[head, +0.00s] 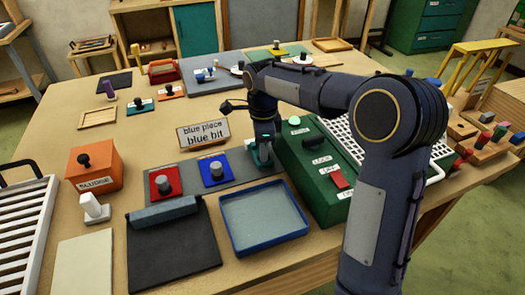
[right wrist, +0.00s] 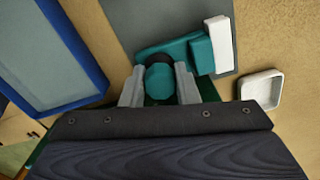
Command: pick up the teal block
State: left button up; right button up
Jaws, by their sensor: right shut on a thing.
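The teal block (right wrist: 183,50) shows in the right wrist view, with a round teal knob and a dark collar. It lies over the edge of a grey mat (right wrist: 170,14), with a white piece (right wrist: 220,45) at its right end. My right gripper (right wrist: 160,82) is shut on its knob, one finger on each side. In the head view my right gripper (head: 262,155) points down at the right end of the grey mat and largely hides the block. I cannot tell whether the block touches the mat. My left gripper is not in view.
A red block (head: 165,183) and a blue block (head: 213,170) with knobs stand left of the gripper. A blue-rimmed tray (head: 263,217) lies in front. A green box (head: 320,170) with controls stands close on the right. A sign (head: 203,134) stands behind the mat.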

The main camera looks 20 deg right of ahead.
jog(key=s+a+r+b, duration=0.1)
jog(key=s+r, duration=1)
jog(key=s, duration=0.3)
jog(key=shift+a+r, duration=0.2)
jog(key=shift+r, duration=0.1)
jog(key=o, duration=0.3)
jog(key=c, duration=0.3)
